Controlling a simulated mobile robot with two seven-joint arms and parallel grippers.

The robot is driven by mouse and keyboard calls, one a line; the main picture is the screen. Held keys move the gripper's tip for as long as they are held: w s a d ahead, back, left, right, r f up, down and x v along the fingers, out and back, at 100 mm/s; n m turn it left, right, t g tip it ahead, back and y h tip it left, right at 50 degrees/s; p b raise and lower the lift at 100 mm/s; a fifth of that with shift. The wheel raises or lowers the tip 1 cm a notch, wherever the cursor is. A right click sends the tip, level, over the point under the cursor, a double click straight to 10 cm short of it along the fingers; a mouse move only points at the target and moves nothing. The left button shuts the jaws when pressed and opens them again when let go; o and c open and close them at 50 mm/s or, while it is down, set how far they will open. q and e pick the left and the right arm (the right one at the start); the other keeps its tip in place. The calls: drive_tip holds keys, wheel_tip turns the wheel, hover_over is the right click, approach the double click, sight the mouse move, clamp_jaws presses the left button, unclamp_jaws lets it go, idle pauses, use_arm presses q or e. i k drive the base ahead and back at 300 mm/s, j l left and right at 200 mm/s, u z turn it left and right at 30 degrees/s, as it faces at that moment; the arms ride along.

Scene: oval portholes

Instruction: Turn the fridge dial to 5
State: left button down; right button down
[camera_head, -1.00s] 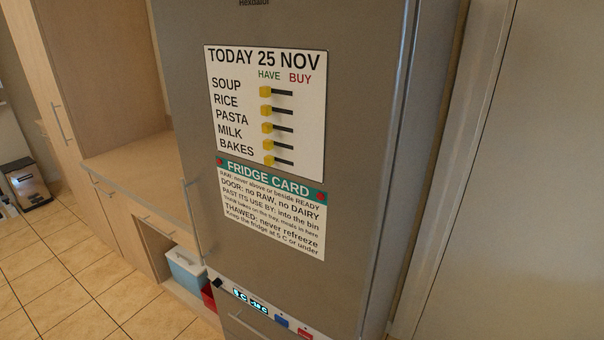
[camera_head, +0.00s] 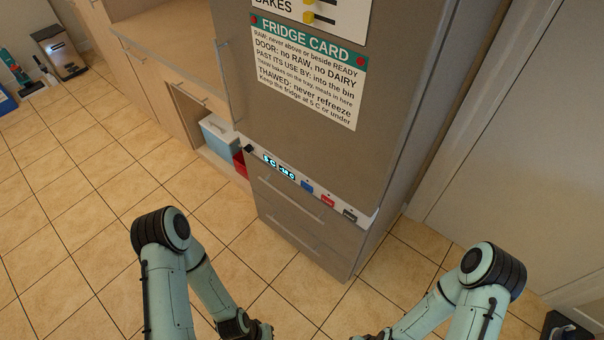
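The fridge (camera_head: 310,110) is a tall grey-brown unit with its door shut. A pale control strip crosses it below the door. A small black knob (camera_head: 249,149), which looks like the dial, sits at the strip's left end; its marks are too small to read. Beside it a lit display (camera_head: 279,167) shows cyan characters that I cannot read for sure. My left gripper (camera_head: 262,331) and my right gripper (camera_head: 370,336) are at the bottom edge, low in front of the fridge and apart from it. Both are mostly cut off, so their fingers do not show clearly.
A blue switch (camera_head: 307,187), a red one (camera_head: 328,201) and a black one (camera_head: 350,215) follow along the strip. Drawers with bar handles (camera_head: 290,225) are below. A blue-and-white box (camera_head: 218,135) and a red item (camera_head: 240,164) stand left. The tiled floor in front is clear.

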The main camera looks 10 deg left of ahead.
sight(248, 148)
drive_tip(key=k, duration=0.35)
drive_tip(key=k+z, duration=0.25)
drive_tip(key=k, duration=0.2)
drive_tip(key=k+l+z, duration=0.25)
drive_tip(key=k, duration=0.2)
drive_tip(key=z, duration=1.8)
drive_tip(key=k+j+z, duration=0.15)
drive_tip(key=j, duration=0.15)
drive_tip(key=j+z, duration=0.15)
drive_tip(key=j, duration=0.2)
drive_tip(key=k+j+z, duration=0.15)
drive_tip(key=j, duration=0.15)
drive_tip(key=k+j, duration=0.15)
drive_tip(key=j, duration=0.25)
drive_tip(key=k+j, duration=0.15)
drive_tip(key=j, duration=0.2)
drive_tip(key=k+j, duration=0.15)
drive_tip(key=j, duration=0.25)
drive_tip(key=k+j, duration=0.15)
drive_tip(key=j, duration=0.25)
drive_tip(key=k+j, duration=0.2)
drive_tip(key=j, duration=0.15)
drive_tip(key=k+j, duration=0.15)
drive_tip(key=j, duration=0.25)
drive_tip(key=k+j, duration=0.15)
drive_tip(key=j, duration=0.25)
drive_tip(key=k+j, duration=0.15)
drive_tip(key=j, duration=0.2)
